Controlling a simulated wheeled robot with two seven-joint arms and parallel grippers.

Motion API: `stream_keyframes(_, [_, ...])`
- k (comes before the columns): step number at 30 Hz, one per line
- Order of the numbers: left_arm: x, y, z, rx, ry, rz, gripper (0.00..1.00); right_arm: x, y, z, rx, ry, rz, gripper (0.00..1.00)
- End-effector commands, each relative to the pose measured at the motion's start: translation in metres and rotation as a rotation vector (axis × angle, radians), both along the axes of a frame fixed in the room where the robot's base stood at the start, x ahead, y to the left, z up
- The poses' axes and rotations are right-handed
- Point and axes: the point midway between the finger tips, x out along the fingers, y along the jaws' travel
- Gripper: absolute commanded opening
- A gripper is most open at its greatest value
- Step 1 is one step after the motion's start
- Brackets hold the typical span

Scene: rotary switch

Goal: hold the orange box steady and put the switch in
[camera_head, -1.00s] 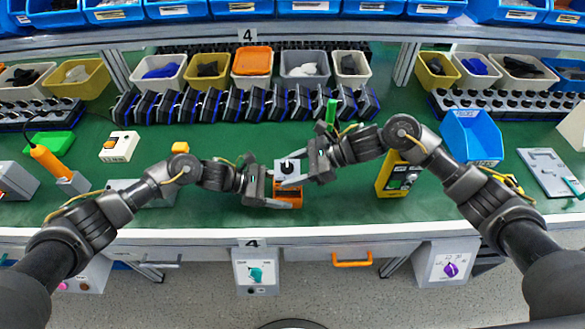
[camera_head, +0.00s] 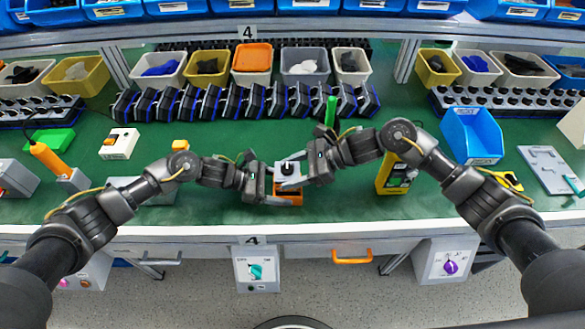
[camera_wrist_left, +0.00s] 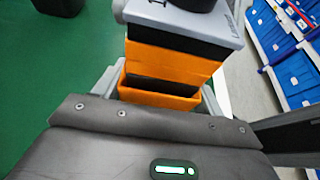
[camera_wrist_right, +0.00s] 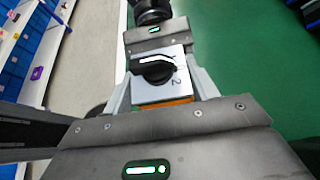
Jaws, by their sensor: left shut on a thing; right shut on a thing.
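The orange box (camera_head: 289,201) is an open-topped holder in front of me near the table's front edge. My left gripper (camera_head: 283,197) is shut on it; the box also shows between the fingers in the left wrist view (camera_wrist_left: 160,97). The switch (camera_head: 288,172) has a light grey top plate, a black knob and an orange and black body. My right gripper (camera_head: 296,170) is shut on its top part. In the left wrist view the switch (camera_wrist_left: 172,55) stands over the box's opening, with much of its body above the rim. How deep its lower end reaches is hidden.
A yellow device (camera_head: 393,177) stands to the right, and a blue bin (camera_head: 470,137) lies farther right. A row of black and blue parts (camera_head: 245,104) runs behind, below several small bins. The green table between is mostly clear.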

Motion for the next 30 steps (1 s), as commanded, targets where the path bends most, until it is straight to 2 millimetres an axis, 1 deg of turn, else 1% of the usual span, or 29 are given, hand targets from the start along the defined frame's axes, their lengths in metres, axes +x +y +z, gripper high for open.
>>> stream_keyframes(28, [0.000,-0.001,-0.002,0.000,0.000,-0.002,0.47,-0.002,-0.003,-0.036,-0.006,0.011,-0.006,0.34])
stream_keyframes(29, [0.000,-0.001,-0.002,0.000,0.000,-0.002,0.47,-0.002,-0.003,-0.036,-0.006,0.011,-0.006,0.61])
stream_keyframes(30, [0.000,-0.001,-0.002,0.000,0.000,-0.002,0.47,-0.002,-0.003,-0.036,-0.006,0.011,-0.006,0.66])
